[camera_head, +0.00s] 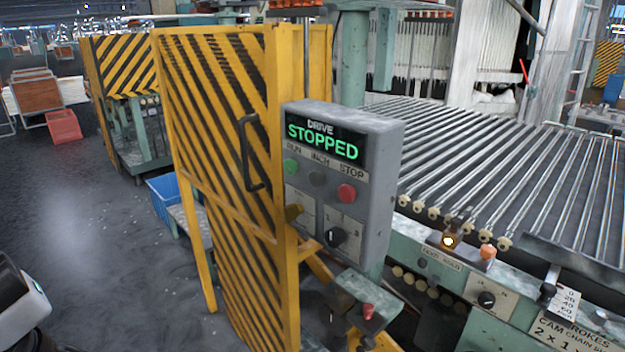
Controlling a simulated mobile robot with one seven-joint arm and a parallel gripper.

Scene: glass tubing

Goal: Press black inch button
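The grey control box (380,160) stands at the centre of the head view, with a screen reading "DRIVE STOPPED" in green. Below the screen are the labels RUN, INCH and STOP. The black inch button (318,179) is a dark round button under INCH, and its low contrast makes it hard to see. It sits between the green run button (291,167) and the red stop button (347,193). A white and dark part at the lower left edge appears to be my arm, well apart from the box. My gripper's fingers are not in view.
A yellow-and-black striped guard (215,120) with a dark handle (251,152) stands just left of the box. A black rotary knob (335,237) is lower on the box. The roller bed (490,170) lies to the right. The grey floor (85,240) at left is open.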

